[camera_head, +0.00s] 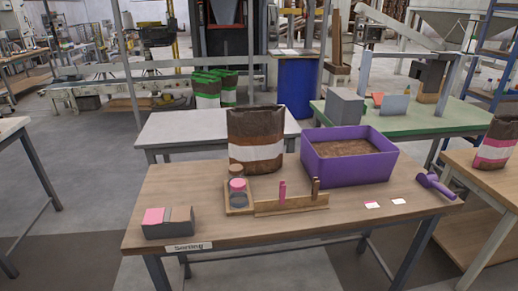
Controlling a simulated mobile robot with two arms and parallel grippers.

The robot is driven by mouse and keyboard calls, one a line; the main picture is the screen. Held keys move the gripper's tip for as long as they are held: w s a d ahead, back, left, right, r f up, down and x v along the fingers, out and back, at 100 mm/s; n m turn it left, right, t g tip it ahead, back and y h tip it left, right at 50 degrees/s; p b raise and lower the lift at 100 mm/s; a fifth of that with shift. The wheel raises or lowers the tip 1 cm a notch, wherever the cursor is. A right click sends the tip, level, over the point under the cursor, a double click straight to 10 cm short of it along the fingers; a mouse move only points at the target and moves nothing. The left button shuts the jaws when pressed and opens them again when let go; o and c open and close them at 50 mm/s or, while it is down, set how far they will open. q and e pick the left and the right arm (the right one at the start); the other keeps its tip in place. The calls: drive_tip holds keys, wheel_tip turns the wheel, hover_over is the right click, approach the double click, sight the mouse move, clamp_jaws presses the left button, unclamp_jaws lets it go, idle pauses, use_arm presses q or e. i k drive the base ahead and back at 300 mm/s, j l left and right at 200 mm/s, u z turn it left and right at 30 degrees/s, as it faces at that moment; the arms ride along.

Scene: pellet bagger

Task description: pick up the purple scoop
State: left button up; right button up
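The purple scoop (435,185) lies on the right end of the wooden table marked "Sorting" (240,220), close to its right edge. It is just right of the purple bin (345,170), which is filled with brown pellets, and apart from it. Neither of my grippers shows in the head view.
A brown and white bag (256,140) stands at the table's back. A small tray (238,200) with stacked discs, a wooden rack (291,204) and a grey box (168,222) stand in front. Two small labels (372,204) lie near the scoop. Another table with a bag (494,150) stands right.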

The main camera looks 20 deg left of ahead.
sight(438, 187)
drive_tip(key=u, duration=0.25)
drive_tip(key=i+l+u, duration=0.1)
drive_tip(key=l+u, duration=0.2)
drive_tip(key=i+l+u, duration=0.1)
drive_tip(key=l+u, duration=0.5)
drive_tip(key=i+l, duration=0.05)
